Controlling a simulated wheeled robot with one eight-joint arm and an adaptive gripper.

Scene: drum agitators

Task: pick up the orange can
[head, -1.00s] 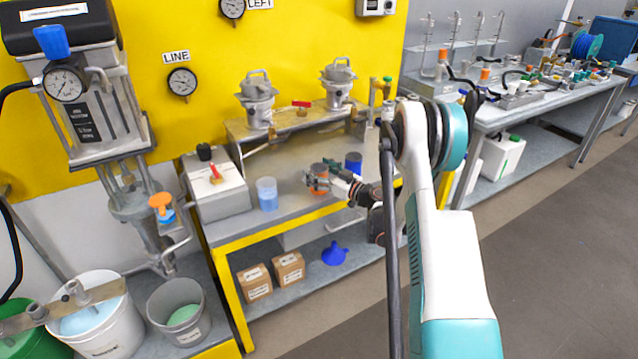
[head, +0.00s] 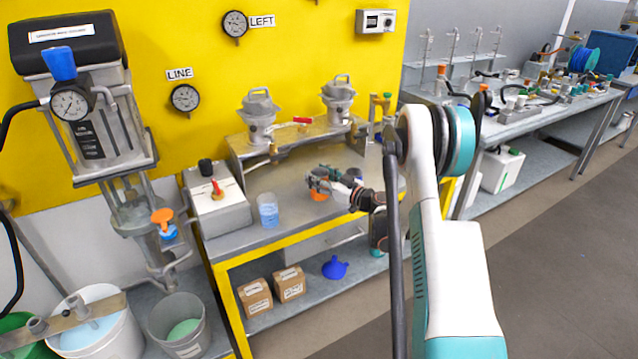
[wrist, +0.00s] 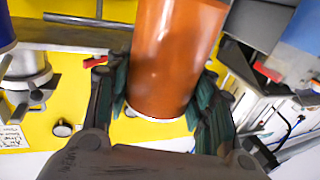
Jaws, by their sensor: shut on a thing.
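The orange can (head: 319,194) is at the middle of the steel bench in the head view, partly covered by my gripper (head: 318,183). In the wrist view the orange can (wrist: 172,55) fills the space between the two dark finger pads of my gripper (wrist: 165,100), which touch it on both sides. My gripper is shut on the can. One end of the can with a pale rim shows between the pads. Whether its base is clear of the bench cannot be told.
A translucent blue beaker (head: 268,211) stands left of the can, beside a grey valve box (head: 217,207). Grey metal vessels (head: 259,118) stand on a raised ledge behind. The lower shelf holds cardboard boxes (head: 255,299) and a blue funnel (head: 334,267). Bare bench lies in front.

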